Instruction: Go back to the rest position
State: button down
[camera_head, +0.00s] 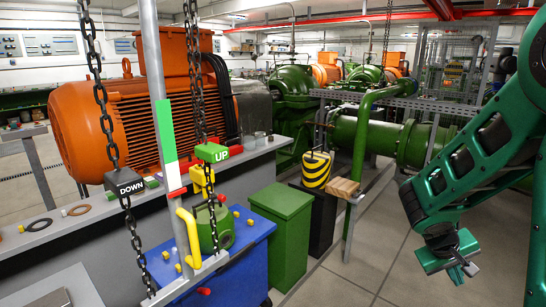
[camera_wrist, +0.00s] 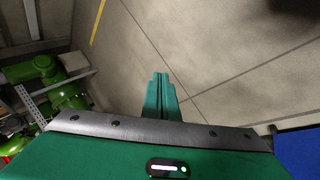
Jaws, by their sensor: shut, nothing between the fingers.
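My gripper (camera_head: 462,268) hangs at the right side of the head view on my green arm, above bare floor. In the wrist view my gripper's fingers (camera_wrist: 161,78) point away over the grey floor. The fingers are together with nothing between them. My gripper is apart from every object in view.
A blue cabinet (camera_head: 243,262) with several small parts on top stands left of centre. A green box (camera_head: 282,230) and a yellow-black striped weight (camera_head: 316,170) stand beside it. Chains (camera_head: 110,130) hang at the left, near an orange motor (camera_head: 75,128). The floor (camera_head: 370,255) is clear.

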jog(key=s+a+r+m+y, duration=0.2)
jog(key=s+r, duration=0.1)
jog(key=s, duration=0.4)
jog(key=s+a+r+m+g+y, duration=0.1)
jog(key=s+a+r+m+y, duration=0.1)
jog(key=s, duration=0.5)
jog(key=s+a+r+m+y, duration=0.2)
jog(key=s+r+y, duration=0.1)
jog(key=s, duration=0.5)
jog(key=shift+r+g, duration=0.3)
jog(key=shift+a, duration=0.1)
jog(key=shift+w+f, duration=0.25)
jog(key=shift+w, duration=0.35)
